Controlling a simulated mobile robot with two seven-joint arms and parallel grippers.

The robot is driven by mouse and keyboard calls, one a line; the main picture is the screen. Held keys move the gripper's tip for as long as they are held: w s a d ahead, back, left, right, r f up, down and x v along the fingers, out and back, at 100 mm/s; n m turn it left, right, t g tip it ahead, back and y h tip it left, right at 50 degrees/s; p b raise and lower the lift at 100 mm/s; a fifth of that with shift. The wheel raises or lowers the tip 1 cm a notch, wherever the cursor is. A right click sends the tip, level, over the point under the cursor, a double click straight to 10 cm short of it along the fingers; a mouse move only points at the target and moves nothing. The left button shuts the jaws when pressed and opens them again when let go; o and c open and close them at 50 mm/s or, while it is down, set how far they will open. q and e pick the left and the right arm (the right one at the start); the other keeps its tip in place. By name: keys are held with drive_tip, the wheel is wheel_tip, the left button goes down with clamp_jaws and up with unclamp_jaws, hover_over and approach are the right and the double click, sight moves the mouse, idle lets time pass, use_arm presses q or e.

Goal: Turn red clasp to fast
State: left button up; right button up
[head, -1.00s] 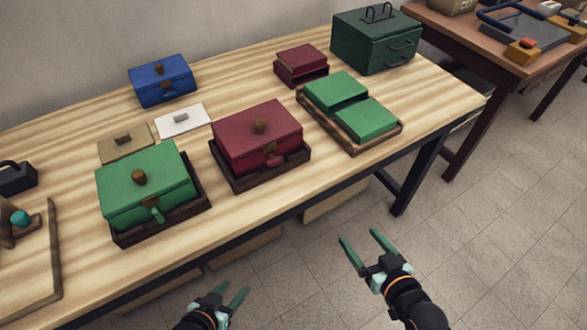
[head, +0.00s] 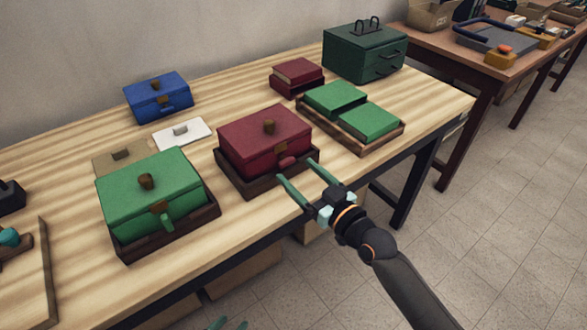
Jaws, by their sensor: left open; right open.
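The red box (head: 262,140) with a brown knob on its lid sits in a dark wooden tray (head: 238,186) near the table's front edge. Its red clasp (head: 288,162) is a small rounded lever on the front face, below a brown catch (head: 281,148). My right gripper (head: 298,172) is open and empty in front of the box, its fingers pointing at the front face. Its fingertips appear around or just short of the clasp; I cannot tell whether they touch. My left gripper (head: 229,324) is open at the bottom edge, with only its fingertips showing.
A green box (head: 150,190) with a green clasp stands left of the red box. Two green blocks (head: 370,122) lie in a tray to its right. A blue box (head: 158,100), white plate (head: 182,133) and dark green cabinet (head: 364,55) stand behind.

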sight(286, 162)
drive_tip(key=shift+x, duration=1.4)
drive_tip(key=shift+s, duration=0.1)
drive_tip(key=shift+c, duration=0.2)
clamp_jaws()
